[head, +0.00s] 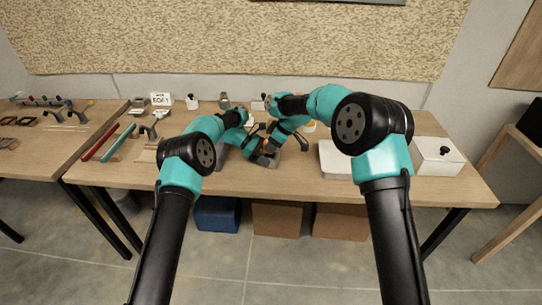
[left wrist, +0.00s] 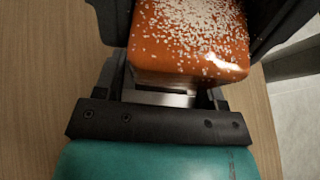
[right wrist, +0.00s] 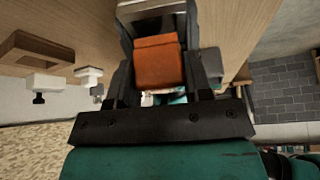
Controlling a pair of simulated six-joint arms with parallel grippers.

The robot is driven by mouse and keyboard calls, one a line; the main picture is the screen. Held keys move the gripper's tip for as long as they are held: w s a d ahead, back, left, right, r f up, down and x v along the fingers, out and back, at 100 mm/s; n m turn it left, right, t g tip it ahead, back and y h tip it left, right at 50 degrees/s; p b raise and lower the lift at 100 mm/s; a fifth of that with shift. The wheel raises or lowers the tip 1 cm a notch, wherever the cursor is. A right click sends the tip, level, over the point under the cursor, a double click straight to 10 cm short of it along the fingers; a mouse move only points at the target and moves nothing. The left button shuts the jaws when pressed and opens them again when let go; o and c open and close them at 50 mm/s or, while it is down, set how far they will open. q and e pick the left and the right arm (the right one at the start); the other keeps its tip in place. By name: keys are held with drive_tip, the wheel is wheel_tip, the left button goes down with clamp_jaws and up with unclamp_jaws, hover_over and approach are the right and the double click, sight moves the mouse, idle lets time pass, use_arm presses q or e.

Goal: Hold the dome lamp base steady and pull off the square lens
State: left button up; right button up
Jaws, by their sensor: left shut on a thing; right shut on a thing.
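An orange block-shaped piece (left wrist: 190,40), glossy with white speckles, shows large in the left wrist view. A pale, metallic-looking part (left wrist: 160,97) lies just below it, toward my left palm. My left gripper (left wrist: 190,30) is shut around this piece. In the right wrist view my right gripper (right wrist: 159,40) is shut on an orange block (right wrist: 159,64), with a pale bit at its lower edge. In the head view both grippers meet low over the middle of the table. The arms largely hide the lamp, so I cannot tell where lens and base join.
The wooden table (head: 310,190) carries a white tray (head: 340,160) and a white box with a black knob (head: 437,155) at right. Red (head: 100,143) and teal (head: 119,142) bars lie at left. Small items line the back edge. Bins stand below.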

drive_tip(key=shift+r, duration=0.35)
drive_tip(key=shift+r, duration=0.15)
drive_tip(key=shift+r, duration=1.95)
use_arm(q)
drive_tip(key=o, duration=0.8)
drive_tip(key=shift+d, duration=0.1)
use_arm(e)
drive_tip(key=shift+a, duration=0.1)
drive_tip(key=shift+f, duration=0.1)
use_arm(q)
drive_tip(key=v, duration=1.2)
drive_tip(key=shift+a+f, duration=0.1)
drive_tip(key=shift+a, duration=0.1)
